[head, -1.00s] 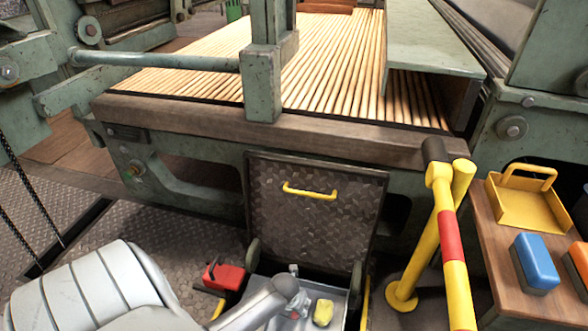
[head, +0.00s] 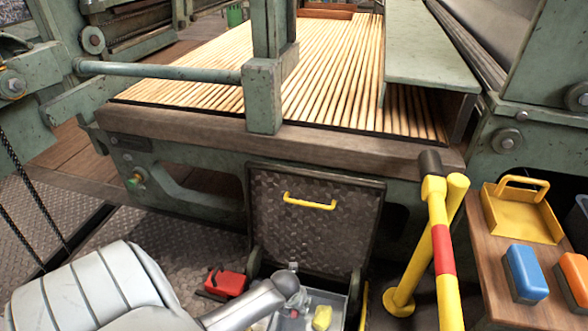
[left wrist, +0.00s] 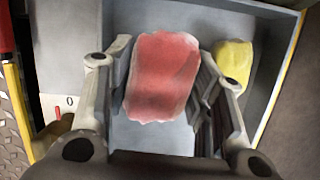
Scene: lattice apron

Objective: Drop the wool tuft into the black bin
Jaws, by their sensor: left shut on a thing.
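My left gripper (left wrist: 165,85) is shut on a pink-red, pale-edged lump (left wrist: 163,78), which looks like the wool tuft. In the left wrist view it is between the two fingers, above a grey tray (left wrist: 150,140). In the head view my left gripper (head: 294,302) is low in the middle, at the tray (head: 338,303) in front of the raised hatch, and mostly hides the lump. A dark container (head: 578,222) is cut off at the right edge; I cannot tell whether it is the black bin. My right gripper is out of view.
A yellow lump (head: 322,317) lies in the tray. The raised hatch lid (head: 312,220) stands behind it, with a red box (head: 226,285) to the left. Yellow posts (head: 441,250) stand between the tray and a wooden table (head: 500,275) holding a yellow pan and blue and orange blocks.

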